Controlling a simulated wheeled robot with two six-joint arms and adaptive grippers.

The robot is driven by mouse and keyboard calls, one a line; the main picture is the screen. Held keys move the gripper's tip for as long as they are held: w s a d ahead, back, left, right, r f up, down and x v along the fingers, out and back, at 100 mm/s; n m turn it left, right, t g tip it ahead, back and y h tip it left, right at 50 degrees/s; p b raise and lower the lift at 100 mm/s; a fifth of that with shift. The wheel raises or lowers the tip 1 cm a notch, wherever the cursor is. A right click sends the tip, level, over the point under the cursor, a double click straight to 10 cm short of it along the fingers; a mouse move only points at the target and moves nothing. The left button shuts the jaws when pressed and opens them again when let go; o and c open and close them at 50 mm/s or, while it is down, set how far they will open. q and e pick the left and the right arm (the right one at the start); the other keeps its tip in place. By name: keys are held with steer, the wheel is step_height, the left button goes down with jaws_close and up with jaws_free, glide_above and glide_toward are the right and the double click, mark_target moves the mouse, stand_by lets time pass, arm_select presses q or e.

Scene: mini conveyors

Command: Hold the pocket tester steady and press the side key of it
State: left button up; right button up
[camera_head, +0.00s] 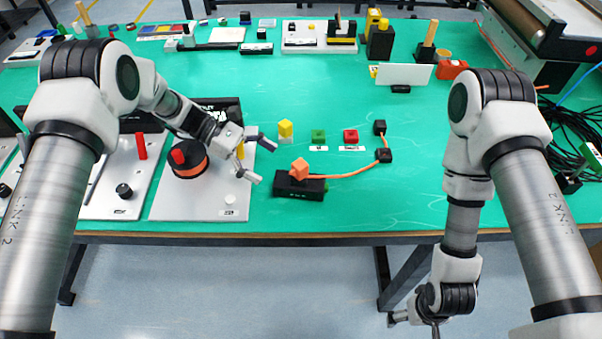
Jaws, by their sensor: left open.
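I cannot tell for sure which thing is the pocket tester. No side key can be made out. My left gripper (257,157) is open and empty, above and left of the black box and apart from it, its fingers pointing right. My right gripper (418,319) hangs low in front of the table, partly cut off by the lower picture edge, so its jaw state is unclear.
An orange-red box (452,69) stands farther back. The green table (400,210) is clear at front right.

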mark_target(289, 177)
arm_select(q)
steer(key=shift+s+d+f, duration=0.25)
steer(key=shift+s+d, duration=0.2)
steer(key=shift+d, duration=0.2)
steer(key=shift+s+d+f, duration=0.2)
steer(key=shift+s+d, duration=0.25)
steer(key=shift+d, duration=0.15)
steer(key=x, duration=0.3)
steer(key=b+x, duration=0.1)
steer(key=x, duration=0.1)
steer(key=shift+w+f, duration=0.15)
steer(key=shift+w, duration=0.2)
steer(key=shift+s+d+f, duration=0.1)
steer(key=shift+s+d, duration=0.15)
steer(key=shift+d, duration=0.05)
arm_select(e)
steer(key=shift+s+f, duration=0.25)
steer(key=shift+f, duration=0.35)
arm_select(q)
steer(key=shift+w, duration=0.1)
steer(key=c, duration=1)
arm_select(e)
jaws_close()
